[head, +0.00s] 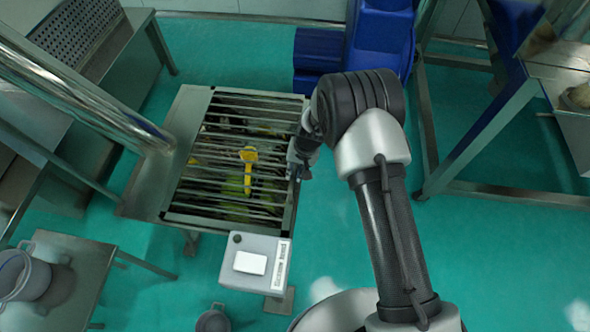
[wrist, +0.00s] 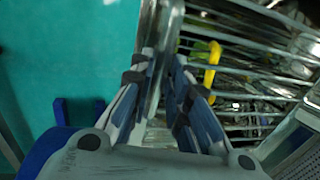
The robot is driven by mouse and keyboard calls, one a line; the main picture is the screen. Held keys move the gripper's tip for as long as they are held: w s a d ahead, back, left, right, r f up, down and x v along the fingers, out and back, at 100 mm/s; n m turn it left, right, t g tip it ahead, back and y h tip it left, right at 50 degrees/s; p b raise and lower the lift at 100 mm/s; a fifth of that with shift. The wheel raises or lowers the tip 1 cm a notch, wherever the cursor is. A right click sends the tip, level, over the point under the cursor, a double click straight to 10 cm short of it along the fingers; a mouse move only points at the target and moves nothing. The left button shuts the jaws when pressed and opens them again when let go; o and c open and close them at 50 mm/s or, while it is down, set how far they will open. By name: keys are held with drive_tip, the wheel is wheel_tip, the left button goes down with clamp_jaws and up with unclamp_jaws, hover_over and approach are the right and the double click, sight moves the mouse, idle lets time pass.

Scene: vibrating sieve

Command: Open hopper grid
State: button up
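The hopper grid (head: 215,188) is a rectangular frame of parallel metal bars over the hopper, lying flat in the head view. A yellow piece (head: 248,165) shows at its middle. The grid's bars (wrist: 250,77) and the yellow piece (wrist: 211,65) are right of my gripper in the wrist view. My gripper (head: 296,168) is at the grid's right edge. In the wrist view my gripper (wrist: 165,62) has its fingertips close on either side of a metal edge. I cannot tell whether they press on it. In the head view my arm partly hides the fingers.
A grey control box (head: 254,264) is at the hopper's front right corner. A steel pipe (head: 75,98) crosses at upper left. A side table with a bucket (head: 22,275) is at lower left.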

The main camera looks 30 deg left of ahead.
clamp_jaws()
idle(0.3)
